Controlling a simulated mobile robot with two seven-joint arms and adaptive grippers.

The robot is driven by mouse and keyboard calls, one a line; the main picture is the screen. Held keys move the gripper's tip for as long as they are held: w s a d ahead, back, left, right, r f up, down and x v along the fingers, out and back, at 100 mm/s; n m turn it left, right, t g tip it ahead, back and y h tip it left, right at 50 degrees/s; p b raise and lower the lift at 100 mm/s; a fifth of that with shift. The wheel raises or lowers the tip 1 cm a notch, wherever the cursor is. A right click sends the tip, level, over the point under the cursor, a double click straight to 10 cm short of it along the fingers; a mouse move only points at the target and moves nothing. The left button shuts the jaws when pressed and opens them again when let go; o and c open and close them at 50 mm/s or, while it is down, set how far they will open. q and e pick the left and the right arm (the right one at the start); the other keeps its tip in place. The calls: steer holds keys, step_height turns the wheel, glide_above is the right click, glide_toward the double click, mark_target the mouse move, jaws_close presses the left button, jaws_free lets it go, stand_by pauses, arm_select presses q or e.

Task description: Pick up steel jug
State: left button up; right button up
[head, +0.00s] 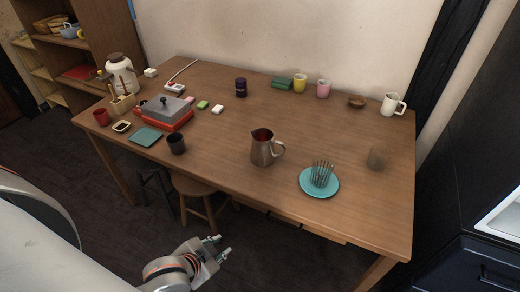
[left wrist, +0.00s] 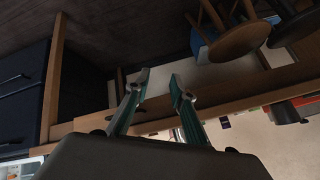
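The steel jug (head: 265,149) stands upright on the wooden table (head: 225,140), near the middle of its front half, with its handle to the right. Its inside looks dark red. My left gripper (head: 222,247) is below and in front of the table, apart from the jug. In the left wrist view my left gripper (left wrist: 160,84) has its two fingers spread with nothing between them. The jug cannot be made out in the left wrist view. My right gripper is not in view.
A teal plate (head: 330,190) with a spiky metal holder lies right of the jug, and a dark cup (head: 176,144) stands left. A stool (head: 196,190) is under the table's front edge. Table around the jug is clear.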

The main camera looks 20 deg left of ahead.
mark_target(268, 149)
arm_select(q)
steer(key=w+d+r+n+t+h+b, duration=0.1)
steer(key=w+d+r+n+t+h, duration=0.1)
steer(key=w+d+r+n+h, duration=0.45)
steer(key=w+d+r+n+t+h, duration=0.3)
steer(key=w+d+r+n, duration=0.35)
steer(key=d, duration=0.35)
steer(key=w+a+r+n+t+y, duration=0.35)
steer(key=w+n, duration=0.35)
steer(key=n, duration=0.8)
steer(key=w+a+f+n+y, duration=0.1)
steer(key=a+n, duration=0.1)
steer(key=n, duration=0.2)
steer(key=w+a+f+n+t+y, duration=0.1)
steer(key=w+a+n, duration=0.1)
steer(key=n, duration=0.2)
steer(key=w+a+f+n+y, duration=0.1)
steer(key=a+n+y, duration=0.1)
steer(key=n, duration=0.1)
steer(key=shift+w+f+n, duration=0.2)
steer(key=shift+w+n, duration=0.15)
steer(key=shift+n, duration=0.05)
steer(key=shift+w+a+f+n+y, duration=0.15)
steer(key=shift+w+f+n+y, duration=0.05)
steer(key=shift+w+n+y, duration=0.1)
steer(key=w, duration=0.7)
steer(key=shift+w+d+r, duration=0.1)
steer(key=shift+w+d, duration=0.05)
steer(key=shift+d, duration=0.1)
